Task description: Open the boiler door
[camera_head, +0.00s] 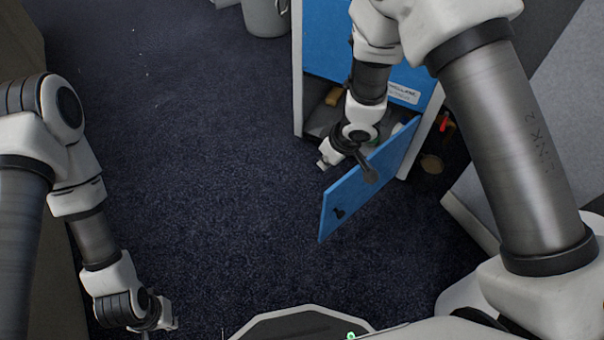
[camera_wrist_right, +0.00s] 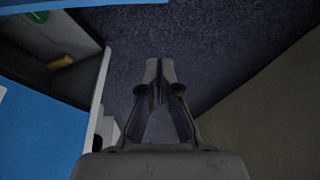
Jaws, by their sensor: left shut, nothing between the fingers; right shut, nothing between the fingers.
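The boiler (camera_head: 333,38) is a blue-fronted cabinet with white side posts, at the upper middle of the head view. Its lower blue door (camera_head: 352,208) stands swung out into the room, joined near the right post, with a dark latch or handle near its free end. The dark lower compartment is exposed. My right gripper (camera_head: 371,174) is shut and empty, overlapping the door's upper edge in the head view; I cannot tell if it touches. Its closed fingers show in the right wrist view (camera_wrist_right: 158,75). My left gripper (camera_head: 153,322) is shut and empty at the lower left, far from the boiler.
A brownish-yellow block (camera_wrist_right: 60,61) lies inside the compartment. A red-handled part (camera_head: 443,124) sits right of the boiler. A grey bucket (camera_head: 265,17) stands at the back. Grey panels stand at right. The dark blue carpet (camera_head: 215,170) is clear in the middle.

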